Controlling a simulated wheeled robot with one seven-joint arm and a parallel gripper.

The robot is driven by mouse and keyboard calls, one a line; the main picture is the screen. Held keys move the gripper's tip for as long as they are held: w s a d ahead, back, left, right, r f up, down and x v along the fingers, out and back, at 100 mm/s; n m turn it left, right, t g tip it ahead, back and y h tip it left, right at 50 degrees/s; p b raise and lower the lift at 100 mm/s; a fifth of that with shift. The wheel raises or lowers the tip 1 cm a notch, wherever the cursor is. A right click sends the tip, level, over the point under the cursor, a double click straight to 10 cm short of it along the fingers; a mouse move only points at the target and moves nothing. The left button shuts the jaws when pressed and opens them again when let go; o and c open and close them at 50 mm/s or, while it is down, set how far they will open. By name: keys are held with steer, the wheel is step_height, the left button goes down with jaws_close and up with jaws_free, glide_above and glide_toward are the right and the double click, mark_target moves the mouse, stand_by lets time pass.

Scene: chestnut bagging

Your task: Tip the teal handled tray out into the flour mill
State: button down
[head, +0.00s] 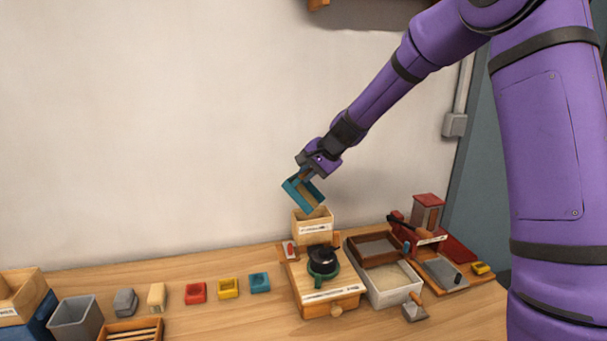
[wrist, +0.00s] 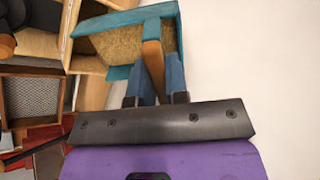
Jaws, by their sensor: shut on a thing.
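The teal handled tray (head: 303,196) is held in the air, tilted, just above the flour mill's wooden hopper (head: 313,224). My gripper (head: 307,173) is shut on the tray's wooden handle. In the wrist view the blue fingers (wrist: 154,80) sit on either side of the handle (wrist: 152,58). The teal tray (wrist: 152,13) there shows tan, grainy contents inside. The hopper's pale wood (wrist: 88,60) shows beside and behind the tray. The mill's wooden base (head: 330,294) stands on the table. Whether any grains are falling I cannot tell.
A black and green pot-like part (head: 322,264) sits in front of the hopper. A white sieve box (head: 390,291) and a dark red machine (head: 428,212) stand to the right. Small coloured blocks (head: 228,288) and bins (head: 75,318) stand to the left. The wall behind is clear.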

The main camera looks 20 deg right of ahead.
mark_target(294, 176)
steer(key=shift+s+d+r+t+y, duration=0.1)
steer(key=shift+s+d+t+y, duration=0.35)
steer(key=shift+d+t+y, duration=0.1)
steer(key=shift+s+d, duration=0.1)
steer(key=shift+s, duration=0.05)
stand_by(1.0)
steer(key=shift+w+a+g+h, duration=0.35)
steer(key=shift+a, duration=0.15)
steer(key=shift+w+a+f+g+h, duration=0.3)
steer(key=shift+w+a+g+h, duration=0.55)
steer(key=shift+g+h, duration=0.05)
steer(key=shift+w+a+f+g+h, duration=0.7)
steer(key=shift+w+a+g+h, duration=0.2)
steer(key=shift+h, duration=0.1)
steer(key=shift+w+a+r+g+h, duration=0.4)
steer(key=shift+w+g+h, duration=0.1)
steer(key=shift+g+h, duration=0.3)
